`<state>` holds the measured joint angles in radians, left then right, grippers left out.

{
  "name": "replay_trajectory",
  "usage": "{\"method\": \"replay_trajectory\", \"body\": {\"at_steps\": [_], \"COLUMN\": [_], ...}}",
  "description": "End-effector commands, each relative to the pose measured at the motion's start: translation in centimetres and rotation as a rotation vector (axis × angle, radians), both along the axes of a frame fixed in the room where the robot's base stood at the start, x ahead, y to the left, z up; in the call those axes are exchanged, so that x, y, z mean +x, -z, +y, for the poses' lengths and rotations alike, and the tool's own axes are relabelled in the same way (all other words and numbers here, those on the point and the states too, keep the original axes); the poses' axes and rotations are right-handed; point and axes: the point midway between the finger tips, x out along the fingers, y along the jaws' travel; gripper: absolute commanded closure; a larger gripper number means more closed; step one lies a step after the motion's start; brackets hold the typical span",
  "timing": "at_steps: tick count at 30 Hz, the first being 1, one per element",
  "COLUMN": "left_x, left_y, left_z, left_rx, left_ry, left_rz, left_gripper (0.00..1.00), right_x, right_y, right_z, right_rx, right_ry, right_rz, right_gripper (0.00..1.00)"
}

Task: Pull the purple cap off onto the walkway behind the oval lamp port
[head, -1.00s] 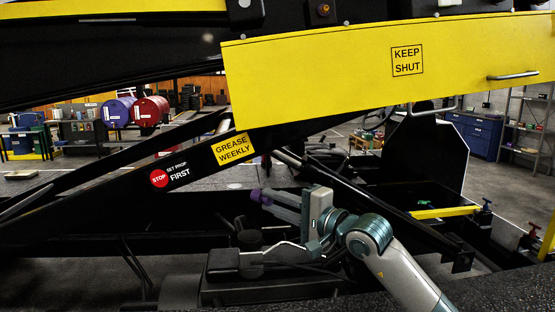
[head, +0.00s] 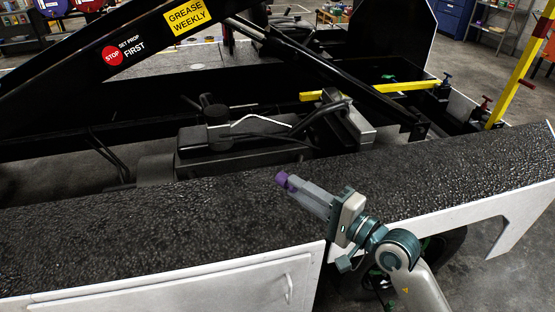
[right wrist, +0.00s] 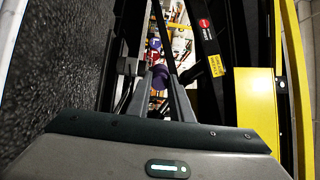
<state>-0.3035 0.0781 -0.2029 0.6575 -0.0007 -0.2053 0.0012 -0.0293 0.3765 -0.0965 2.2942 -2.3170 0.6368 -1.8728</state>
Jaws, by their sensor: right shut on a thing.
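The purple cap (head: 282,179) is at the fingertips of my right gripper (head: 290,184), whose fingers are shut on it. In the head view the gripper reaches in over the black, rough walkway (head: 140,235), with the cap toward the far left. I cannot tell the exact height above the surface. The right wrist view also shows the cap (right wrist: 160,75) between the fingers and the walkway (right wrist: 50,75) on the left. I cannot make out the oval lamp port in either current view. My left gripper is not in view.
Beyond the walkway lies an open bay with dark machinery (head: 230,135) and hoses. A black prop arm with a "GREASE WEEKLY" label (head: 186,15) slants above it. Much of the walkway is bare.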

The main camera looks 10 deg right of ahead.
Motion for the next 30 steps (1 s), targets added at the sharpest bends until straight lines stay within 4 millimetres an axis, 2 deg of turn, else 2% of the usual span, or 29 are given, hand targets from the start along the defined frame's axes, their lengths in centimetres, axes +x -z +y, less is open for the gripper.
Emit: {"method": "replay_trajectory", "body": {"at_steps": [3, 10, 15, 30], "left_x": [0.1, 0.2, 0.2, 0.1], "left_y": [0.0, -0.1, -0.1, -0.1], "left_z": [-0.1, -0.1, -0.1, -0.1], "left_rx": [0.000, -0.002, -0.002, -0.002], "left_ry": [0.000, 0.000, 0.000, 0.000], "left_rz": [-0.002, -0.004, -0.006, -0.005], "left_gripper": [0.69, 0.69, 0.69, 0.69], "right_x": [-2.6, -5.5, -6.1, -6.1], "right_y": [1.5, 2.7, 2.9, 2.9], "right_z": [-1.6, -3.6, -4.1, -4.1], "right_rx": [0.003, 0.002, 0.001, 0.001], "right_ry": [0.041, 0.091, 0.103, 0.102], "right_rz": [0.007, 0.001, 0.000, 0.000], "right_gripper": [1.00, 1.00, 1.00, 1.00]}}
